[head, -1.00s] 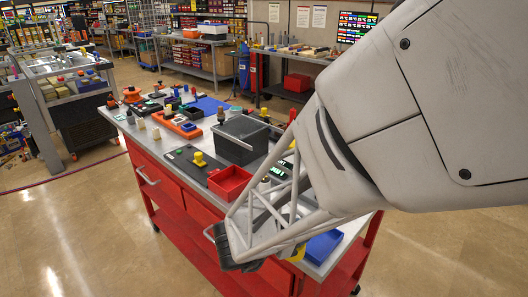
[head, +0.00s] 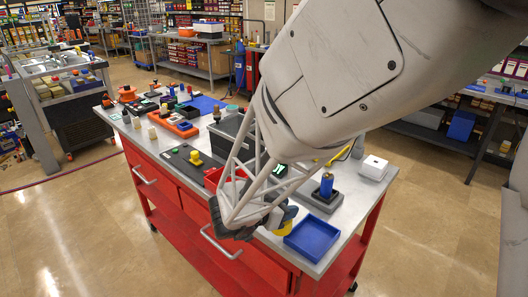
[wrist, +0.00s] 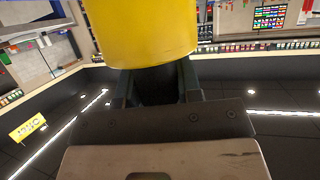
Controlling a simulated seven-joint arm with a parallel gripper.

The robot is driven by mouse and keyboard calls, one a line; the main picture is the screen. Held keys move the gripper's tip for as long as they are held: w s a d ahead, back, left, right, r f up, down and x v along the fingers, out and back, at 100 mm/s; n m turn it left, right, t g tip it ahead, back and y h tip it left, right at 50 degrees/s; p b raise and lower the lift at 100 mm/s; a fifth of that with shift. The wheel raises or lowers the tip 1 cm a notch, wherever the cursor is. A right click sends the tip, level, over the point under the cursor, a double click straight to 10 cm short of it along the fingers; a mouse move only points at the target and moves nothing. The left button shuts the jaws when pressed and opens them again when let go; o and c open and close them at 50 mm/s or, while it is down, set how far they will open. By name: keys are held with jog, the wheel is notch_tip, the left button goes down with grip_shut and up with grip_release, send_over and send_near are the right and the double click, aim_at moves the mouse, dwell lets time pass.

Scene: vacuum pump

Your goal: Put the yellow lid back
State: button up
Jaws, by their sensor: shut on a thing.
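My gripper (head: 283,215) is at the lower end of my arm, over the front edge of the workbench. It is shut on the yellow lid (head: 285,229), mostly hidden by my fingers in the head view. In the wrist view the lid (wrist: 140,35) is a large smooth yellow cylinder at the top, held between the dark fingers (wrist: 155,85). A blue cylinder (head: 326,185) stands upright on a grey base (head: 322,201) behind and right of my gripper; I cannot tell whether this is the pump.
A blue tray (head: 313,238) lies right of my gripper near the bench front. A white box (head: 374,168) stands at the right end. A black board with a yellow knob (head: 195,158) and several small parts fill the left. My arm partly hides a dark grey bin (head: 228,128).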

jog(key=w+a, duration=0.1)
jog(key=w, duration=0.5)
jog(key=shift+w+f, duration=0.35)
jog(key=shift+w, duration=0.05)
jog(key=shift+w+a, duration=0.1)
jog(key=shift+w+f, duration=0.2)
jog(key=shift+f, duration=0.7)
jog(key=shift+w+f, duration=0.15)
jog(key=shift+f, duration=0.75)
jog(key=shift+f, duration=0.15)
jog(key=o, duration=1)
jog(key=shift+a+r, duration=0.1)
jog(key=shift+r, duration=0.1)
